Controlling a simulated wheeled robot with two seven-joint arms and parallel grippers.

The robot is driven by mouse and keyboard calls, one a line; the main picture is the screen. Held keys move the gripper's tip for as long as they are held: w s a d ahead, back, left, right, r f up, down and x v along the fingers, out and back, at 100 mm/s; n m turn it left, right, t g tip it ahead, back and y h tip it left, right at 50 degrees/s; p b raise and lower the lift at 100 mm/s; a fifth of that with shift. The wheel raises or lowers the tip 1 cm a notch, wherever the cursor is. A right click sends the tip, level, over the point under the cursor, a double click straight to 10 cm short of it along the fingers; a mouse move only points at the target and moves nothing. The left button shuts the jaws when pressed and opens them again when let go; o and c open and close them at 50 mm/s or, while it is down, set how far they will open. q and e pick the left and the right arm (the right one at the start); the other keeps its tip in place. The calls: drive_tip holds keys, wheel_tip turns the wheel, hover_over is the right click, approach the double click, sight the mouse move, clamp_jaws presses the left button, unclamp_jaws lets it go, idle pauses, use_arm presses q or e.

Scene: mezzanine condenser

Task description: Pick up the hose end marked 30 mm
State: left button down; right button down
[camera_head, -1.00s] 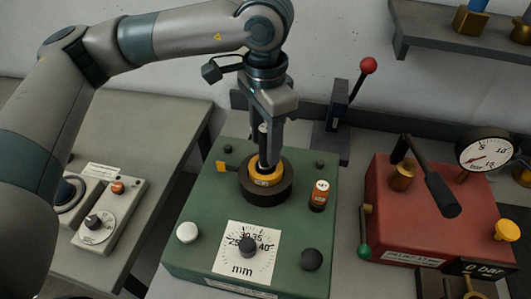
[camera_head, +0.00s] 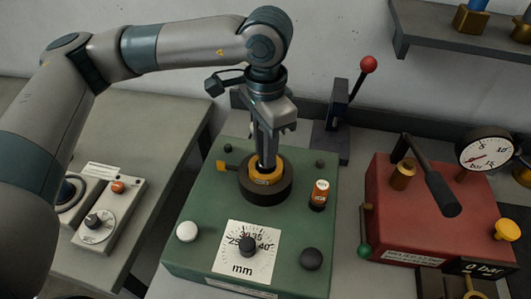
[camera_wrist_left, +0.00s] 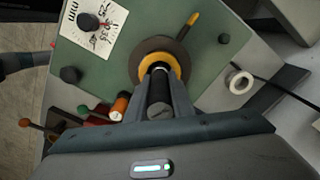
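A green box (camera_head: 205,205) carries a black round holder (camera_head: 282,190) with a yellow ring (camera_head: 268,176) in it. My left gripper (camera_head: 267,160) points straight down into this ring. In the left wrist view a black cylinder with a grey end (camera_wrist_left: 158,108) lies between the fingers of my left gripper (camera_wrist_left: 162,85), lined up with the yellow ring (camera_wrist_left: 180,62). Whether the fingers press on it cannot be told. No 30 mm marking can be read on it. A dial plate (camera_head: 232,262) marked mm, with a black knob, is on the box front. My right gripper is out of view.
A red box (camera_head: 420,220) with a gauge (camera_head: 484,149) and dark lever is at right. A red-knobbed lever (camera_head: 368,65) stands behind. A grey control box (camera_head: 120,218) is on the left table.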

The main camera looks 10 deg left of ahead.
use_arm(q)
drive_tip(key=shift+r, duration=0.5)
wheel_tip(320, 180, up, 3)
drive_tip(key=shift+d+r, duration=0.1)
drive_tip(key=shift+r, duration=0.1)
drive_tip(key=s+d+r, duration=0.6)
drive_tip(key=s+d, duration=0.1)
drive_tip(key=d, duration=0.1)
drive_tip(key=shift+s+d+r, duration=0.25)
drive_tip(key=shift+d+r, duration=0.1)
drive_tip(key=shift+d, duration=0.05)
drive_tip(key=shift+a+f, duration=0.1)
